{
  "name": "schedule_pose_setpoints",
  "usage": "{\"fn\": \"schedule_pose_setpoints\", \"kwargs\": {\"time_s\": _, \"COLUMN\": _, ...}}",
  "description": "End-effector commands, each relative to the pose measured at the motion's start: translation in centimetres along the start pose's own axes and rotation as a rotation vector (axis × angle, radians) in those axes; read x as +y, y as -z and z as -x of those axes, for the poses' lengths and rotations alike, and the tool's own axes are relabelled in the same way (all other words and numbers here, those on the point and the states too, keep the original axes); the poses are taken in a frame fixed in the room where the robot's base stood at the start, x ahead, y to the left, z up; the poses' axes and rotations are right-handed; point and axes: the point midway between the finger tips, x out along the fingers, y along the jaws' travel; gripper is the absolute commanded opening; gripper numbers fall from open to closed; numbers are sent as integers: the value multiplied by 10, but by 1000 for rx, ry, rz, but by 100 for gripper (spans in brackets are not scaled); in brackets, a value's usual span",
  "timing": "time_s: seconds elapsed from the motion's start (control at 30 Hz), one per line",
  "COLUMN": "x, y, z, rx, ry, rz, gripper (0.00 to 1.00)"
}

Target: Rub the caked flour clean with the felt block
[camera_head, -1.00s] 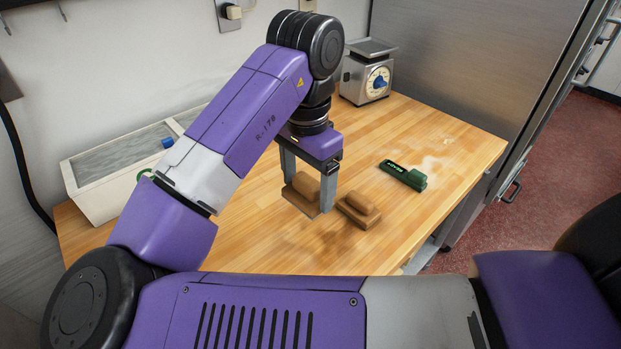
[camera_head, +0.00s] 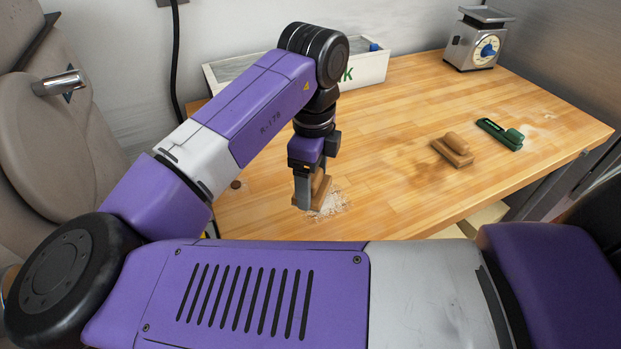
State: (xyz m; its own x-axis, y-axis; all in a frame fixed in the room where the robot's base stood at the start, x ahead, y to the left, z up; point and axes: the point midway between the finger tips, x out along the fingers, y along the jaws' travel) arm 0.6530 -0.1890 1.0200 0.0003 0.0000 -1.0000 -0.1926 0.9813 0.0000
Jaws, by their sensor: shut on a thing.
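My gripper (camera_head: 309,194) points down over the near left part of the wooden worktop and is shut on a brown handled block (camera_head: 322,188). The fingers and wrist hide part of this block. I cannot tell its underside material. A crusty whitish patch of caked flour (camera_head: 335,203) lies on the wood right at and beside the block's lower end. I cannot tell whether the block touches it. A similar brown handled block (camera_head: 453,149) lies on the worktop to the right. A green handled tool (camera_head: 499,133) lies just beyond it.
The wooden worktop (camera_head: 385,125) is clear between my gripper and the tools. Thin pale flour dust (camera_head: 541,131) lies near the green tool. A scale (camera_head: 477,42) and a pale bin (camera_head: 361,70) stand at the back.

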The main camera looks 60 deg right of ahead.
Motion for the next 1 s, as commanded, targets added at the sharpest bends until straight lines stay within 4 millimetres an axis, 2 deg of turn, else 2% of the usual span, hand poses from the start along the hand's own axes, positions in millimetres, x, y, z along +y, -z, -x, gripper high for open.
{"fn": "schedule_pose_setpoints", "kwargs": {"time_s": 0.27, "x": 0, "y": 0, "z": -16, "rx": 0, "ry": 0, "rz": -4, "gripper": 28}}
{"fn": "schedule_pose_setpoints", "kwargs": {"time_s": 0.63, "x": 0, "y": -1, "z": -55, "rx": -1, "ry": 3, "rz": -3, "gripper": 28}}
{"fn": "schedule_pose_setpoints", "kwargs": {"time_s": 0.8, "x": 0, "y": 0, "z": -65, "rx": 1, "ry": 0, "rz": -2, "gripper": 28}}
{"fn": "schedule_pose_setpoints", "kwargs": {"time_s": 1.0, "x": 0, "y": 0, "z": -68, "rx": -1, "ry": -1, "rz": -2, "gripper": 28}}
